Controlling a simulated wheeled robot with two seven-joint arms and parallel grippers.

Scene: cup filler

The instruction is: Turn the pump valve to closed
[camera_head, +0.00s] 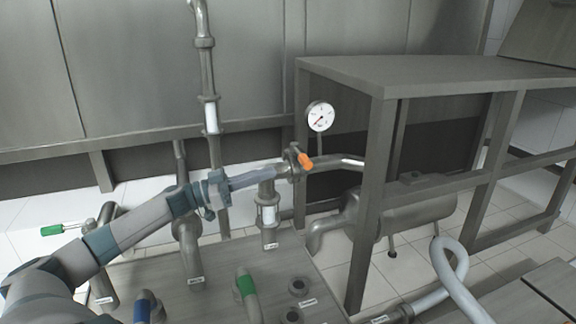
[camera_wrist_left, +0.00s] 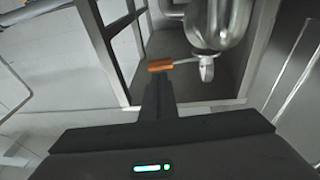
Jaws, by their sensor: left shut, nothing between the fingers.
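A valve with an orange handle (camera_head: 305,161) sits on the metal pipe at the middle, in front of the bench frame. Its handle sticks out toward the right. In the left wrist view the orange handle (camera_wrist_left: 160,65) lies just beyond my fingertips. My left gripper (camera_head: 278,172) reaches in from the left and is shut and empty, with its tips close beside the valve. I cannot tell whether they touch it. It also shows shut in the left wrist view (camera_wrist_left: 158,88). My right gripper is not in view. The small pipe labels are too small to read.
A pressure gauge (camera_head: 320,116) stands above the valve. A green-handled valve (camera_head: 62,229) is at the far left. Green (camera_head: 245,285) and blue (camera_head: 143,304) pipe parts stand low in front. A grey bench frame (camera_head: 375,180) and a hose (camera_head: 450,265) are on the right.

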